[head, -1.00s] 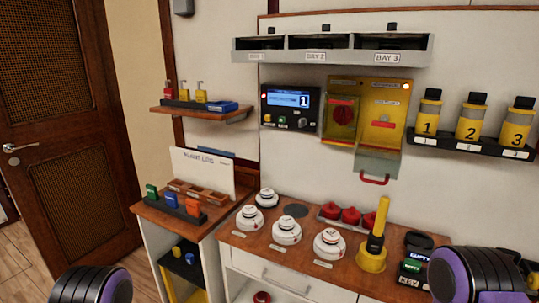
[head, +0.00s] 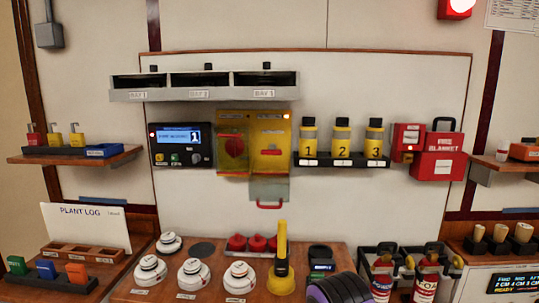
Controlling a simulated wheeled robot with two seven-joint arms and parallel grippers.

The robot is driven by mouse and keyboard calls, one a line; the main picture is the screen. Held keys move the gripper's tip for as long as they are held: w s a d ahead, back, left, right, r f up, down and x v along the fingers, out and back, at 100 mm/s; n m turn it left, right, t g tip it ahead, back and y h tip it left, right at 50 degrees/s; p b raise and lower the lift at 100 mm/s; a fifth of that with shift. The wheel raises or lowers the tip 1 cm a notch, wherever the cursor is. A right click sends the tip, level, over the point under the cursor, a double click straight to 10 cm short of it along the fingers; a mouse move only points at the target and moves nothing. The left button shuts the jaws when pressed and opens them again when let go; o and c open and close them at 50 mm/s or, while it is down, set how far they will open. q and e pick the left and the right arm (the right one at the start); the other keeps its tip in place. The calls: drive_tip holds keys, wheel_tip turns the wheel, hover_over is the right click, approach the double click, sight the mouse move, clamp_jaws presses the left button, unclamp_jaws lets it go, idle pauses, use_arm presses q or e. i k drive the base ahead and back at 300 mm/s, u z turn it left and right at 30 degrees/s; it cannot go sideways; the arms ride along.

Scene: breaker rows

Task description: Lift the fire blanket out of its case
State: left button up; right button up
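The red fire blanket case (head: 438,158), labelled "FIRE BLANKET", is mounted on the white wall panel right of the numbered bottles. A dark handle or strap (head: 446,124) shows at its top. The blanket itself cannot be told apart from the case at this size. A dark, purple-banded part of my arm (head: 338,288) shows at the bottom edge, below and left of the case and well apart from it. Neither gripper's fingers are in view.
A small red box (head: 407,138) hangs directly left of the case. Numbered yellow bottles (head: 341,140) stand on a rack further left. Red extinguishers (head: 426,279) stand in a holder below the case. A wooden shelf (head: 511,170) is at the right. The wall between case and extinguishers is clear.

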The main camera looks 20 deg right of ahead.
sight(451, 140)
drive_tip(key=z, duration=1.85)
drive_tip(key=k, duration=0.65)
drive_tip(key=z, duration=0.6)
drive_tip(key=i, duration=1.5)
drive_tip(key=u, duration=0.3)
